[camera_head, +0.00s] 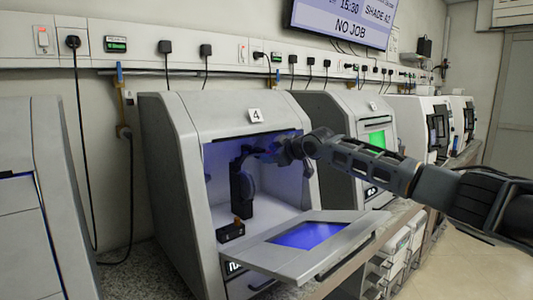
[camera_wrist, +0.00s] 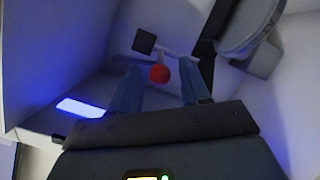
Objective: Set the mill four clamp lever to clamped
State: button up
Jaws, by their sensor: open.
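The mill marked 4 (camera_head: 180,125) stands with its front door (camera_head: 345,222) folded down and its blue-lit chamber open. In the wrist view a red ball knob (camera_wrist: 159,73), apparently the clamp lever's end, shows between the fingertips of my gripper (camera_wrist: 158,74). The fingers are apart, and I cannot tell whether either touches the knob. A short pale stem seems to run behind the knob; which way the lever is set is unclear. In the head view my gripper (camera_head: 272,149) is inside the upper part of the chamber opening, and the knob is not clearly visible there.
A dark upright fixture (camera_head: 243,187) stands in the chamber, with a small black block (camera_head: 231,232) by the front sill. The chamber walls are close around my gripper. Another mill (camera_head: 345,118) with a green screen stands to the right.

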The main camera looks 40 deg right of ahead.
jog(key=shift+x, duration=1.25)
jog(key=shift+c, duration=0.3)
grip_shut()
jog(key=shift+f, duration=0.1)
